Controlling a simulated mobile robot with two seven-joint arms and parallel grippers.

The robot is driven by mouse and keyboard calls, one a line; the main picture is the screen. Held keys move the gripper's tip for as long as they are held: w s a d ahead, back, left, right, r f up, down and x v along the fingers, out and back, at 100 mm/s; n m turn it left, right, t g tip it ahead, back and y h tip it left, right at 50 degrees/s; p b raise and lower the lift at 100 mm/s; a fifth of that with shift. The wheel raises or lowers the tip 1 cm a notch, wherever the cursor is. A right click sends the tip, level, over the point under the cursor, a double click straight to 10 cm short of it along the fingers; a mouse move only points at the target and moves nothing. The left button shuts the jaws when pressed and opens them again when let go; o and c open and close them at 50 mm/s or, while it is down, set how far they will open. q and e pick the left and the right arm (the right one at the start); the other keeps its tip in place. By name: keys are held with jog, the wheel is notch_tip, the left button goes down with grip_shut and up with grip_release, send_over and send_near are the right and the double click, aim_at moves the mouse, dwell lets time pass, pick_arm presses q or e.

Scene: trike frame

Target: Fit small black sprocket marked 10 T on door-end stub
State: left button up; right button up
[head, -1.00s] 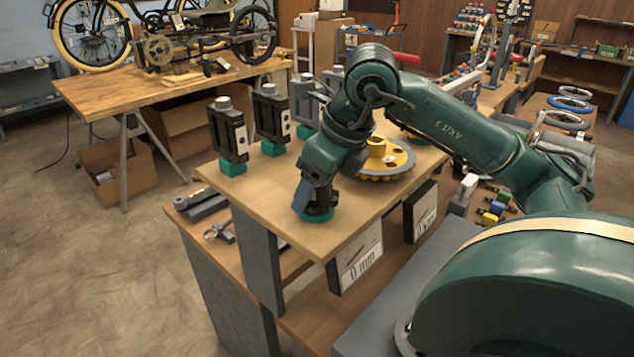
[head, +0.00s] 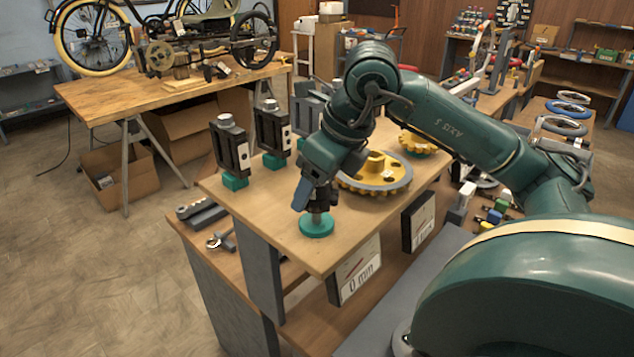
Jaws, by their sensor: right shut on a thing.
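My right gripper (head: 320,190) points down over the near end of the wooden bench top. It is shut on a small dark part, which I take to be the black sprocket (head: 322,200); the jaws partly hide it and no 10 T mark is readable. Directly below is a round teal stand (head: 316,228) with a short grey post, and the dark part is at or just above the top of the post. The trike frame (head: 205,45) rests on the far-left wooden bench. I cannot make out the door-end stub. My left gripper is not in view.
A large yellow and grey toothed wheel (head: 390,172) lies just behind the gripper, with a smaller yellow sprocket (head: 418,145) beyond. Black blocks on teal feet (head: 230,150) stand along the bench's left edge. Gauge panels (head: 357,272) hang on its front. Open floor lies left.

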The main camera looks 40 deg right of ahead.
jog(key=shift+r+p, duration=0.4)
jog(key=shift+r, duration=0.25)
jog(key=shift+r+p, duration=0.5)
jog(key=shift+r, duration=0.45)
